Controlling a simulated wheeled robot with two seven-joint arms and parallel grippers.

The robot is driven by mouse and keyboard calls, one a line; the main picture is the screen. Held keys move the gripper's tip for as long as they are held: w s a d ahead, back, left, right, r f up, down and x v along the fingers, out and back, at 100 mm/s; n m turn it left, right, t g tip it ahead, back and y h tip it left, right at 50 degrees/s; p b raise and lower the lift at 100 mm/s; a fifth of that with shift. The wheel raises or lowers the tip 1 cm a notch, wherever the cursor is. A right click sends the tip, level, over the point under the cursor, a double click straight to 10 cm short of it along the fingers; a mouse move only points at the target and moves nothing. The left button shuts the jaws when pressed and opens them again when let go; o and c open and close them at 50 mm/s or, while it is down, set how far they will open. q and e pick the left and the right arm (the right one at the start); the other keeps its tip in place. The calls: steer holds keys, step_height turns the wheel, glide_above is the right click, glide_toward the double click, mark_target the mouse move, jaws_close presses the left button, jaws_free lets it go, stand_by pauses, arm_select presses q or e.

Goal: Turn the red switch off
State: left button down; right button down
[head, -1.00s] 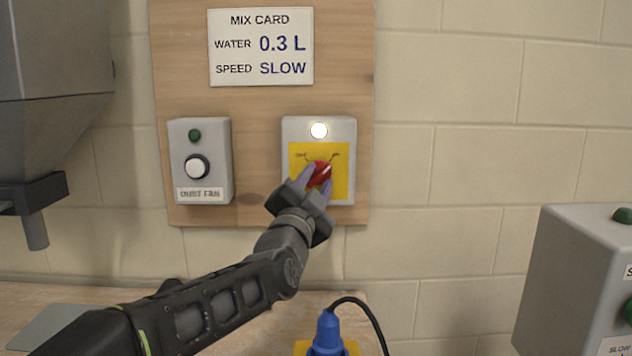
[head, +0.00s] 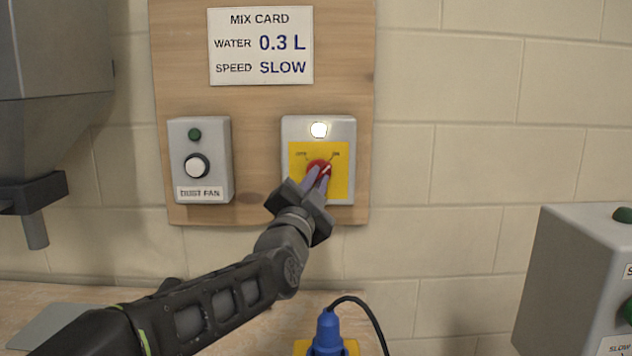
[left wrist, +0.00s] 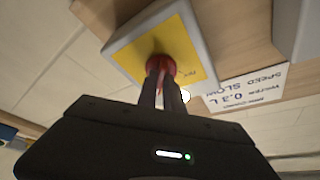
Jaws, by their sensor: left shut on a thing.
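The red switch (head: 319,166) is a round rotary knob on a yellow plate (head: 339,186), on a grey box fixed to the wooden board. The white lamp (head: 319,130) above it is lit. The knob's pale mark points up and right, toward the "ON" label. My left gripper (head: 318,181) is shut on the red switch, its two fingers close together over the knob's lower part. In the left wrist view the fingers reach the red switch (left wrist: 160,65) and hide part of it. My right gripper is not in view.
A mix card (head: 261,46) hangs above. A blue plug (head: 327,333) stands below, and a grey control box (head: 570,285) is at right.

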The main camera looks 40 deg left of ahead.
arm_select(q)
steer(key=shift+f, duration=0.1)
steer(key=shift+w+d+f+n+y+b, duration=0.15)
steer(key=shift+n+y+b, duration=0.25)
steer(key=shift+n+b, duration=0.45)
steer(key=n+g+y, duration=0.2)
steer(key=n+y, duration=0.1)
steer(key=n, duration=0.4)
steer(key=n+g+y+b, duration=0.1)
steer(key=n+g+y, duration=0.1)
steer(key=n, duration=0.6)
steer(key=n+g+y+b, duration=0.1)
steer(key=n+g+y, duration=0.2)
steer(key=n, duration=0.5)
steer(key=shift+w+d+r+n+y, duration=0.2)
steer(key=shift+w+d+n+y, duration=0.1)
steer(key=shift+d, duration=0.1)
steer(key=c, duration=1.5)
jaws_free()
steer(key=shift+s+d, duration=0.1)
